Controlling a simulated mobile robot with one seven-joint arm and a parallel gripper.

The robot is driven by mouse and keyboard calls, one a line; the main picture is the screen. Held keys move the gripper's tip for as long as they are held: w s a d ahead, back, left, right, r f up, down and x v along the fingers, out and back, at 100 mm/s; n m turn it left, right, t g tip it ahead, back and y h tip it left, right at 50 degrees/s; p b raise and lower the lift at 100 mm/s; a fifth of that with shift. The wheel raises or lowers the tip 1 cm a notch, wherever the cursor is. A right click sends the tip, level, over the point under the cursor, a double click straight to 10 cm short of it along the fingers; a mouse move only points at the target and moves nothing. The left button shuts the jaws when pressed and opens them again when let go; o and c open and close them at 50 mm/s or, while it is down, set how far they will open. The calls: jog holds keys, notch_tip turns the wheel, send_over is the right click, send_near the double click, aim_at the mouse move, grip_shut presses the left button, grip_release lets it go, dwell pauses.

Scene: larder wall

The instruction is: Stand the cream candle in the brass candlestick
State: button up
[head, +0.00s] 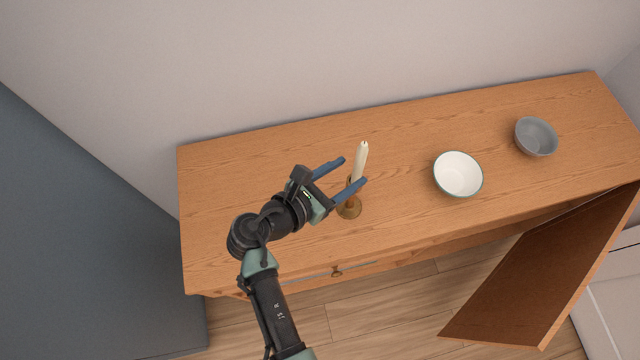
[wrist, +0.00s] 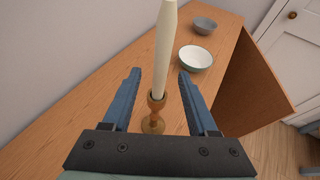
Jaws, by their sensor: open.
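The cream candle (head: 361,161) stands upright in the brass candlestick (head: 349,208) on the wooden cabinet top. In the wrist view the candle (wrist: 164,50) rises from the cup of the candlestick (wrist: 155,113), and its tip is cut off by the frame's top edge. My gripper (head: 355,175) is open, with its blue fingers on either side of the candle and candlestick. In the wrist view gaps show between each finger (wrist: 158,88) and the candle, so neither finger appears to touch it.
A white bowl with a green rim (head: 458,174) stands to the right on the cabinet top (head: 240,165). A grey bowl (head: 536,136) stands farther right. A cabinet door (head: 545,270) hangs open at the front right. The top's left part is clear.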

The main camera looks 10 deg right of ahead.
jog(key=b+v, duration=0.2)
jog(key=v, duration=0.9)
jog(key=shift+b, duration=0.35)
jog(key=shift+a+r, duration=0.1)
